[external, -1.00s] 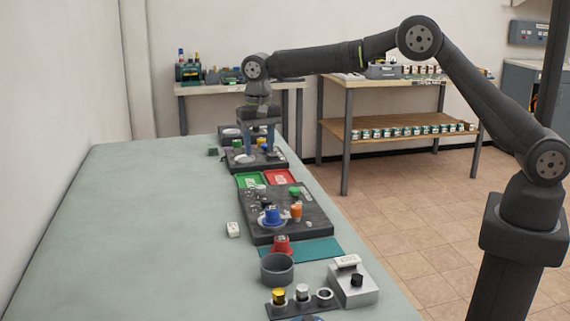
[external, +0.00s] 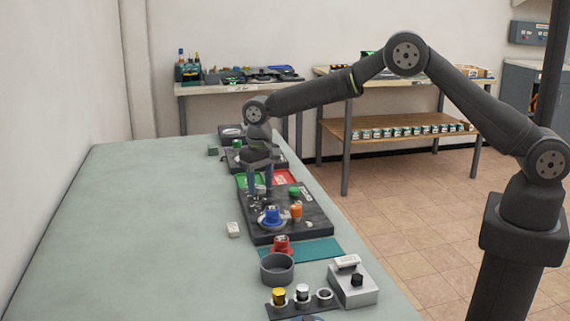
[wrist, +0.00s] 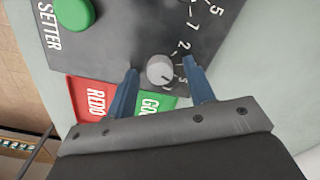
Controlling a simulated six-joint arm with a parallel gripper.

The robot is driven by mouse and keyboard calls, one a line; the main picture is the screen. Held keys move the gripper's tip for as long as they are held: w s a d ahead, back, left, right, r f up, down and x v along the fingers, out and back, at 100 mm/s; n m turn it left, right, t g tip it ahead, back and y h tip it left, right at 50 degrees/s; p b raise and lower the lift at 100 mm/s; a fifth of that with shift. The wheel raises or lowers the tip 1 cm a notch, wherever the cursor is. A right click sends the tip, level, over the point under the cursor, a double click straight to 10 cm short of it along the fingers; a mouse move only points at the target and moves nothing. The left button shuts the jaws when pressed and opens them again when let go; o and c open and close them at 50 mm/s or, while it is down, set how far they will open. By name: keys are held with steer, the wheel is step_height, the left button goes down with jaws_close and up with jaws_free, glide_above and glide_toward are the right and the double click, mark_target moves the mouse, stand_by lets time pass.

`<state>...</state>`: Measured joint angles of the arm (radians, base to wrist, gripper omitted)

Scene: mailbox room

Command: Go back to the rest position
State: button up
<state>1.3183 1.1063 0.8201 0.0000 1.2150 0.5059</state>
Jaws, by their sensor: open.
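My gripper (external: 260,190) is open, its two blue fingers pointing down over the far end of the dark setter panel (external: 310,222) on the long table. In the wrist view, the fingertips of my gripper (wrist: 163,68) appear on either side of a round grey knob (wrist: 160,70) on that panel (wrist: 125,45). Nothing is visibly held. I cannot tell how high the fingertips are above the knob. Printed numbers curve beside the knob, and a green button (wrist: 73,13) lies to its left.
A red REDO tray (wrist: 88,95) and a green tray (wrist: 155,102) lie beside the panel. A blue round piece (external: 271,216), an orange piece (external: 296,210), a red piece (external: 281,245) and a grey cup (external: 277,268) stand nearer. The table's left side is mostly clear.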

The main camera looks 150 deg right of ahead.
steer(key=n, duration=1.1)
steer(key=shift+n, duration=0.3)
